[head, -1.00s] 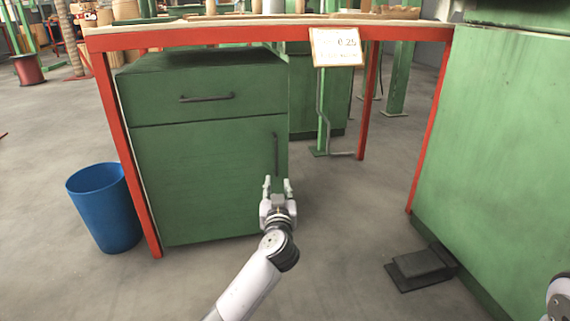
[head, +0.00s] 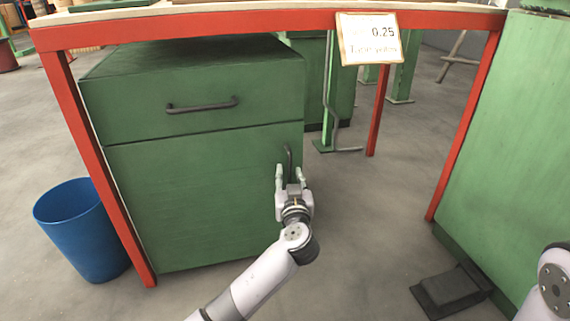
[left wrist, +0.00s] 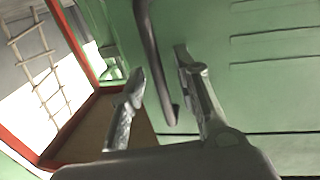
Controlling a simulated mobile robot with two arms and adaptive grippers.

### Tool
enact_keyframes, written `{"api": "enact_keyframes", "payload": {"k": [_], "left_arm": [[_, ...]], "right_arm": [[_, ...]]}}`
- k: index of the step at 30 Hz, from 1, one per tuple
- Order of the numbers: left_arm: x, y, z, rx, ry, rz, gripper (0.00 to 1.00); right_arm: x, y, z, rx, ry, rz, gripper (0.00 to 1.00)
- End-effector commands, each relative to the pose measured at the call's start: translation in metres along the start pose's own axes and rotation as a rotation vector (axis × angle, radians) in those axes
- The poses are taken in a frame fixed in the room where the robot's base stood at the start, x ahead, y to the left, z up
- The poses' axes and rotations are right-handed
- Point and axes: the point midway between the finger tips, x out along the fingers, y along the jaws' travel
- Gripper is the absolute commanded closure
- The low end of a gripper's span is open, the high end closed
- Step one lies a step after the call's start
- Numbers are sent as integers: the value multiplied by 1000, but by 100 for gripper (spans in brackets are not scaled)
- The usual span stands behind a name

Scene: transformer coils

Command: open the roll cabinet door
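The green roll cabinet (head: 200,160) stands under the red-framed table. Its door (head: 190,200) is the larger lower panel and is shut, with a dark vertical handle (head: 288,160) near its right edge. My left gripper (head: 290,172) is open at the lower part of the handle. In the left wrist view the dark bar of the handle (left wrist: 150,55) runs down between the two open fingers (left wrist: 158,92). I cannot tell whether a finger touches it. Part of my right arm shows at the lower right in the head view; its gripper is out of view.
A drawer with a horizontal handle (head: 202,105) sits above the door. A blue bin (head: 82,232) stands left of the red table leg (head: 110,215). A green machine (head: 515,150) and a dark pedal (head: 452,290) are at the right. The floor before the cabinet is clear.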

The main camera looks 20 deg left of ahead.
Motion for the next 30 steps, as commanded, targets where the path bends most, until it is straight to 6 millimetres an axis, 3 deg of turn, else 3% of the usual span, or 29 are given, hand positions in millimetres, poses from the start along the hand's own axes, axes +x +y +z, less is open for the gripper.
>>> {"api": "enact_keyframes", "payload": {"k": [13,26,30], "left_arm": [[-2,2,0,0,0,-1,71],[-2,2,0,0,0,-1,100],[-2,2,0,0,0,-1,100]], "right_arm": [[1,0,0,0,0,0,60],[1,0,0,-1,0,0,60],[1,0,0,-1,0,0,60]]}}
